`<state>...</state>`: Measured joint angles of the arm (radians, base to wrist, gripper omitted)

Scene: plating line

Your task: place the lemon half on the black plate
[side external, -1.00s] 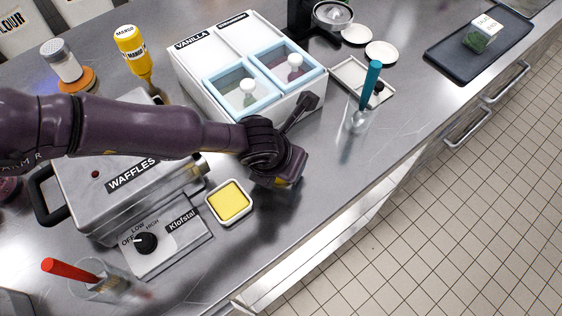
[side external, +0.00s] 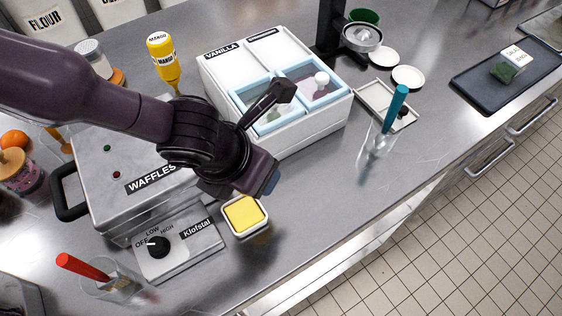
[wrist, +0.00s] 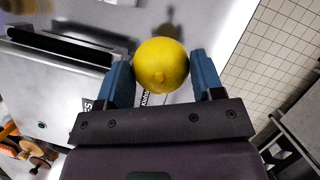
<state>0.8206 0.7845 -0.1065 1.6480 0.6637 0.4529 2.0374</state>
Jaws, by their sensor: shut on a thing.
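The lemon half (wrist: 161,68) is yellow and rounded and sits between my blue fingers in the wrist view. My gripper (side external: 268,183) is shut on it and holds it above the steel counter, beside the waffle iron. In the side view my gripper's body hides the lemon half. A black rectangular tray (side external: 478,88) lies at the far right of the counter, well apart from my gripper. It is the only black plate-like thing I can make out, and I cannot tell whether it is the black plate.
The waffle iron (side external: 105,160) stands at the left. A yellow-topped square dish (side external: 245,215) is just below my gripper in the picture. The white tub box (side external: 305,135), a glass with a teal handle (side external: 395,108) and white saucers (side external: 408,77) stand right. The counter's front middle is clear.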

